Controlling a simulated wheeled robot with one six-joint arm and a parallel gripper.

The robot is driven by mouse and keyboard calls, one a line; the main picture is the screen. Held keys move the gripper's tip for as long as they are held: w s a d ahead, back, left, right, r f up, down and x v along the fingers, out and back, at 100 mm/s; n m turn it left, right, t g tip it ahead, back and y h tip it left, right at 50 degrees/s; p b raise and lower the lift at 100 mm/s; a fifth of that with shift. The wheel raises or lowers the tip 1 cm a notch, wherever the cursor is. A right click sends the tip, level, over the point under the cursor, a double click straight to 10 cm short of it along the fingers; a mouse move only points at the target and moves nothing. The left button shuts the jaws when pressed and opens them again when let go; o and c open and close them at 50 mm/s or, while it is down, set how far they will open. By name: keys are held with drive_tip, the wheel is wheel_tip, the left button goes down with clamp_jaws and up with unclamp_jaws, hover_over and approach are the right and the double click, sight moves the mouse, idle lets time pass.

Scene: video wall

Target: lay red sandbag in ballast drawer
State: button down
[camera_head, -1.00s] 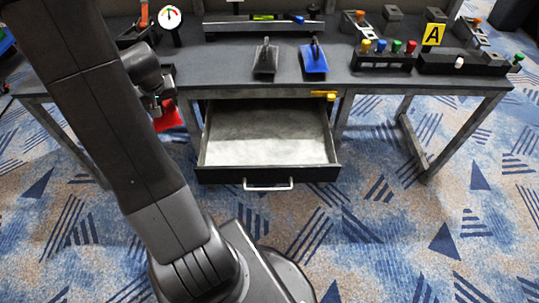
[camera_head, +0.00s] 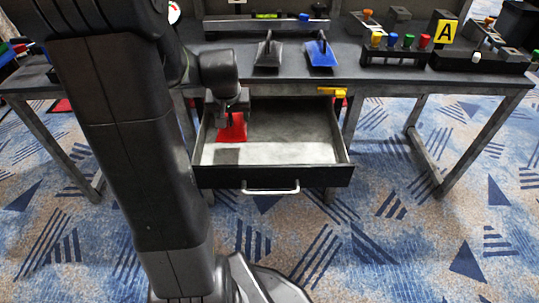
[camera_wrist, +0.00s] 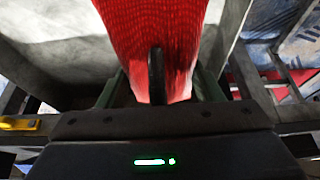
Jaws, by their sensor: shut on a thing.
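The red sandbag (camera_head: 234,128) hangs in my gripper (camera_head: 232,114), over the left part of the open ballast drawer (camera_head: 320,176). My gripper is shut on its black handle loop (camera_wrist: 156,75). In the wrist view the red woven bag (camera_wrist: 150,35) fills the upper middle, between the fingers and over the drawer's pale floor. A dark shadow lies on that floor just below the bag, which looks raised off it. The exact gap is unclear. The visible drawer floor (camera_head: 285,150) is otherwise bare.
The drawer's left wall (camera_head: 200,130) is close to the bag. A yellow piece (camera_head: 340,93) sits at the drawer's right rear, under the bench edge. A grey block (camera_head: 268,54) and a blue one (camera_head: 320,55) with handles stand on the bench (camera_head: 345,75) above.

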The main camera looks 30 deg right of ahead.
sight(233, 126)
drive_tip(key=shift+s+d+f, duration=0.1)
drive_tip(key=shift+d+f, duration=0.1)
drive_tip(key=shift+f+b, duration=1.95)
drive_tip(key=shift+f, duration=2.85)
drive_tip(key=shift+f, duration=0.2)
drive_tip(key=shift+c, duration=2)
unclamp_jaws()
drive_tip(key=shift+s+f, duration=0.1)
drive_tip(key=shift+r, duration=0.35)
drive_tip(key=p+v, duration=0.4)
drive_tip(key=v, duration=0.7)
drive_tip(key=shift+s+a+r, duration=0.15)
drive_tip(key=shift+r, duration=0.15)
